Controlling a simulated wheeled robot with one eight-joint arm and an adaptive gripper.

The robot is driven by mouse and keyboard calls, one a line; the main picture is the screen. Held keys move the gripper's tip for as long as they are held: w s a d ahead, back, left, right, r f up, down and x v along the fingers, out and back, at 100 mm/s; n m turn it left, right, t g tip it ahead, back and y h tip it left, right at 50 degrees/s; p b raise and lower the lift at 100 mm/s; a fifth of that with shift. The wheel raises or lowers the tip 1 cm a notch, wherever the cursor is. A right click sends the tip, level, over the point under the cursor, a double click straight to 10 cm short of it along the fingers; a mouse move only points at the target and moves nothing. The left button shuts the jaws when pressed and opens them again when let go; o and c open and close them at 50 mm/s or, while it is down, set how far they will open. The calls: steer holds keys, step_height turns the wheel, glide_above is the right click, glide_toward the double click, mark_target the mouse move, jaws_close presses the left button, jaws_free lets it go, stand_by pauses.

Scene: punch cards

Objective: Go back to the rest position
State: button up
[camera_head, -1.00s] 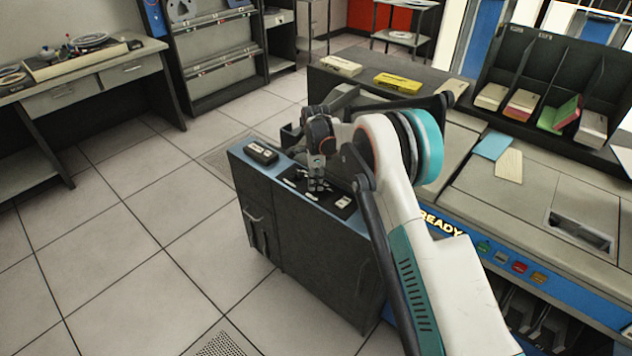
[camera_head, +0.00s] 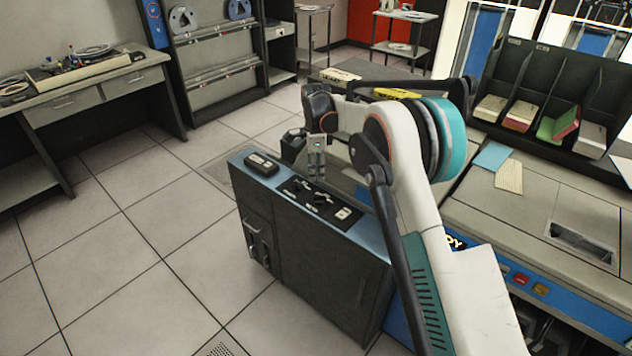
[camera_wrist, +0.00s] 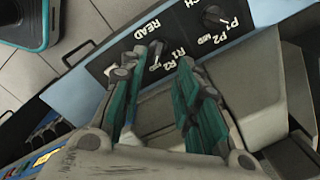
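My gripper (camera_head: 317,172) hangs above the blue-topped cabinet (camera_head: 322,255), just over the back of its black control panel (camera_head: 318,200). In the wrist view the two teal-sided fingers (camera_wrist: 170,62) are apart, with nothing held between them. Beyond the tips lies the panel (camera_wrist: 190,32), with a switch near the word READ and a knob (camera_wrist: 213,18) near P2. My folded arm hides part of the counter behind it in the head view.
A black box (camera_head: 262,163) lies on the cabinet's left end. A machine with a card rack (camera_head: 548,95) stands on the right, with loose blue and cream cards on top. A desk (camera_head: 95,80) stands at left. The tiled floor (camera_head: 130,230) is clear.

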steer(key=shift+r, duration=1.05)
steer(key=s+d+r+n+t, duration=0.2)
steer(key=s+d+r+n, duration=0.2)
steer(key=s+d+r, duration=0.45)
steer(key=s+d+r+n+t, duration=0.1)
steer(key=s+d+r+n, duration=0.4)
steer(key=s+r, duration=0.65)
steer(key=s+d+f+n+t, duration=0.1)
steer(key=s+d, duration=0.4)
steer(key=s, duration=0.7)
steer(key=s+d+f+n+t, duration=0.2)
steer(key=s+d+n, duration=0.3)
steer(key=s, duration=0.7)
steer(key=shift+s+f+n+t, duration=0.2)
steer(key=shift+f+n+t, duration=0.1)
steer(key=shift+n+t, duration=0.4)
steer(key=shift+d, duration=0.1)
